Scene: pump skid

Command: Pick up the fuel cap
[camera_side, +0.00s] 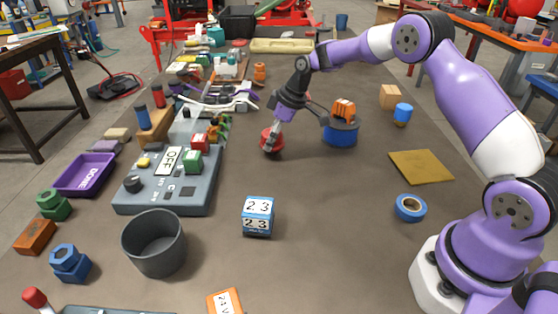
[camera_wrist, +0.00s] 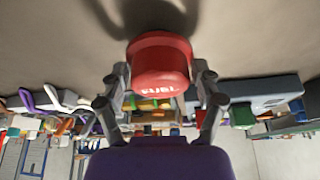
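A red rounded piece (camera_side: 266,141), the likeliest fuel cap, sits on the brown bench top. My gripper (camera_side: 273,146) is down at it and partly hides it in the side view. In the wrist view the red piece (camera_wrist: 160,66) bears white lettering that I cannot read clearly. It lies between the two fingers of my gripper (camera_wrist: 162,78), one on each side, close to its walls. I cannot tell whether both fingers press on it. It appears to be at bench height.
A blue round piece with an orange block (camera_side: 342,127) stands right of my gripper. A grey control panel (camera_side: 170,190), purple tray (camera_side: 84,176) and grey bin (camera_side: 153,243) are left and nearer. A date block (camera_side: 258,216) and blue tape roll (camera_side: 410,208) stand forward. Bench between is clear.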

